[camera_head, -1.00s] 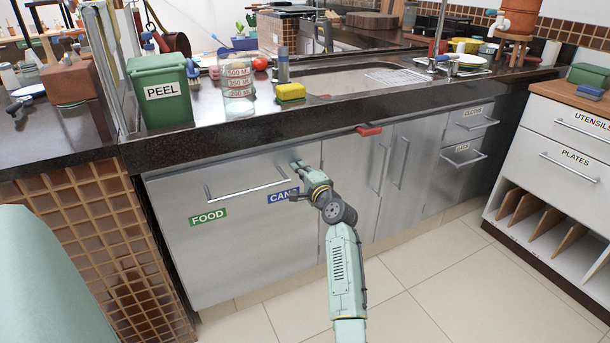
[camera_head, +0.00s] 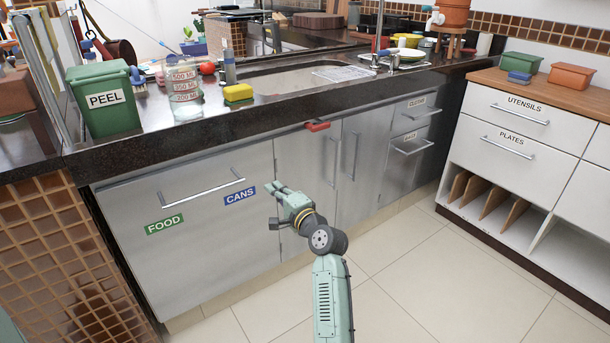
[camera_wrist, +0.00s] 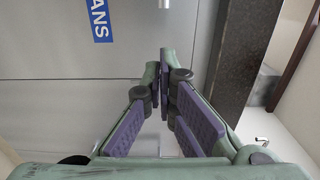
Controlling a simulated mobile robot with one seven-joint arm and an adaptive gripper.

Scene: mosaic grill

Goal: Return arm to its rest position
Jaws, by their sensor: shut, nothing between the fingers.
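My gripper (camera_head: 277,189) is in front of the steel cabinet, just right of the blue CANS label (camera_head: 240,194). It holds nothing. In the wrist view my gripper (camera_wrist: 165,52) shows its purple finger pads close together at the tips, with the cabinet front behind them. The arm reaches in from the bottom of the head view, with the gripper pointing up and to the left. The FOOD and CANS drawer (camera_head: 190,215) looks closed.
The dark counter (camera_head: 170,136) runs above the gripper, holding a green PEEL bin (camera_head: 100,120), a jar (camera_head: 184,92) and a yellow sponge (camera_head: 238,92). A red handle (camera_head: 317,126) sticks out below its edge. Tiled floor (camera_head: 420,280) at right is clear.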

